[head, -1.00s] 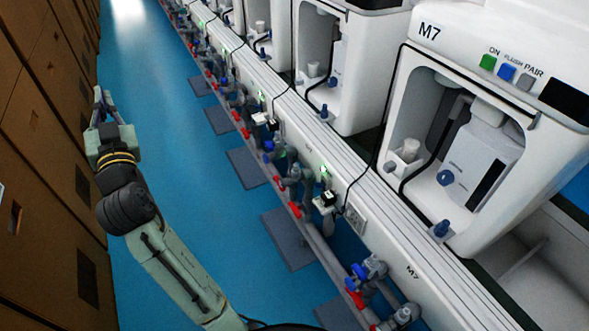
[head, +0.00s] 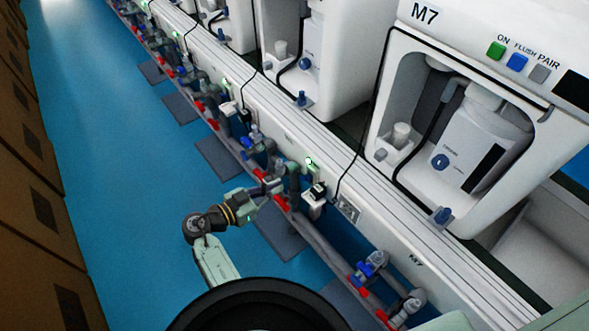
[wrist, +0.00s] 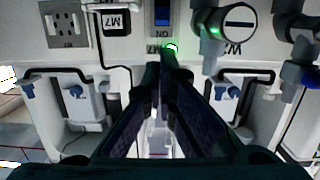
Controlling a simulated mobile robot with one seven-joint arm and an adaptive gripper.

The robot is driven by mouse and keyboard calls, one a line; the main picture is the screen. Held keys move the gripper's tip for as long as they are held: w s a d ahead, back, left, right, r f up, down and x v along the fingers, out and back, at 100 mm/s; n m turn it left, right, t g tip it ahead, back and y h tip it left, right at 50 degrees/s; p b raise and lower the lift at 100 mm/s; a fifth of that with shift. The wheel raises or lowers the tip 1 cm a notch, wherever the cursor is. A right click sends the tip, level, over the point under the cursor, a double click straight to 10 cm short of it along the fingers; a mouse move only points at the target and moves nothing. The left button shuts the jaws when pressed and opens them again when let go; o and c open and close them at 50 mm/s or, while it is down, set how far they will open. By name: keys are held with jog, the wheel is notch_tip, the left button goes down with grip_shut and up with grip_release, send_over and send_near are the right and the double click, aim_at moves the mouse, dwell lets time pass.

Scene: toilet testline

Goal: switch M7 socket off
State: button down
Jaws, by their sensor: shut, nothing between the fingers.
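The M7 station's socket gear sits on the white rail under the M7 machine. In the wrist view, which looks upside down, a blue rocker switch (wrist: 162,13) marked ON is at top centre, with a lit green lamp (wrist: 171,48) and an M7 label beside it. The lamp also shows in the head view (head: 309,161). A black-and-white plug (head: 316,193) marked M7 is beside the socket plate (head: 347,208); the plug shows at upper left in the wrist view (wrist: 116,20). My gripper (head: 274,184) is shut and empty, left of the switch, its fingertips (wrist: 163,68) pointing toward the lamp.
Grey pipes with red and blue valves (head: 366,268) run along the rail near my gripper. A round grey fitting (wrist: 235,22) is right of the switch in the wrist view. A black cable (head: 352,165) rises from the plug. The blue aisle floor (head: 110,200) is clear.

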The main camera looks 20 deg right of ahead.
aim_at(306, 178)
jog(key=shift+d, duration=0.15)
jog(key=p+x, duration=0.2)
jog(key=x, duration=0.7)
jog(key=shift+w+d+p, duration=0.2)
jog(key=shift+d+p, duration=0.1)
jog(key=shift+d, duration=0.05)
